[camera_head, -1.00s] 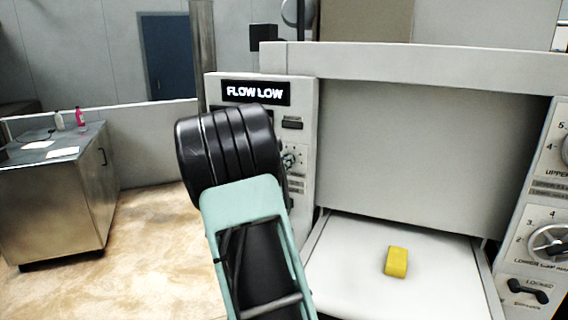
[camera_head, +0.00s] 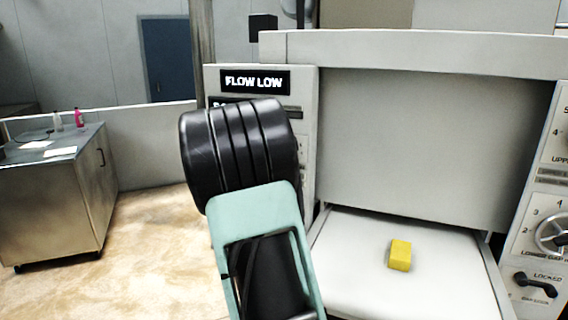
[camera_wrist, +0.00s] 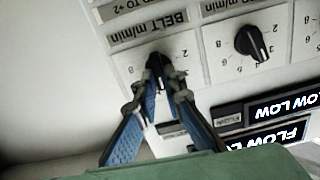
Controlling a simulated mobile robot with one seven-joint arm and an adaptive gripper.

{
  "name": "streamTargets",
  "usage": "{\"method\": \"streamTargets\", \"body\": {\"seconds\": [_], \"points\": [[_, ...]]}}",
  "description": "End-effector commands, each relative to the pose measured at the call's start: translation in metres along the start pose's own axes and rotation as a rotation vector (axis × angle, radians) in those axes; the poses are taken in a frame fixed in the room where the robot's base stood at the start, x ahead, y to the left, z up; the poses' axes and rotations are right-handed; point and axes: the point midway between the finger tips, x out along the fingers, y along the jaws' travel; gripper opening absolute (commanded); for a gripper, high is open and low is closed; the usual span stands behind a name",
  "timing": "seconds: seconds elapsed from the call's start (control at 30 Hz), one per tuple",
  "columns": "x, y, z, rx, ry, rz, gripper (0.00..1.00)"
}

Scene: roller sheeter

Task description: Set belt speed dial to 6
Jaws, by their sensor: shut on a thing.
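The black belt speed dial (camera_wrist: 156,64) sits on a white plate under the "BELT m/min" label (camera_wrist: 148,30), which appears upside down in the wrist view. My gripper (camera_wrist: 162,82) has its two blue-padded fingers closed in on the dial's knob. The fingers partly cover the knob and its scale, so I cannot read its setting. In the head view, my arm hides the gripper and the dial. The control panel (camera_head: 309,130) shows beside the arm.
A second black dial (camera_wrist: 252,44) is beside the belt dial. A lit display (camera_head: 255,82) reads "FLOW LOW". A yellow block (camera_head: 400,255) lies on the white bed (camera_head: 350,270) of the machine. A metal cabinet (camera_head: 60,200) stands at the left, with open floor between.

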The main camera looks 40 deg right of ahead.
Motion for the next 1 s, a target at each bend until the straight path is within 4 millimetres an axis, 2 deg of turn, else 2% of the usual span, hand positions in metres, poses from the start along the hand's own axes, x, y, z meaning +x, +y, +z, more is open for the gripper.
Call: {"method": "streamTargets", "body": {"seconds": [0.03,0.6,1.0], "points": [[-0.0001,0.0006,0.0052,0.048,0.003,0.0,0.0],[0.0002,0.0042,0.0052,0.588,0.002,0.0,0.0],[-0.0001,0.0048,0.0049,0.886,0.001,-0.001,0.0]]}}
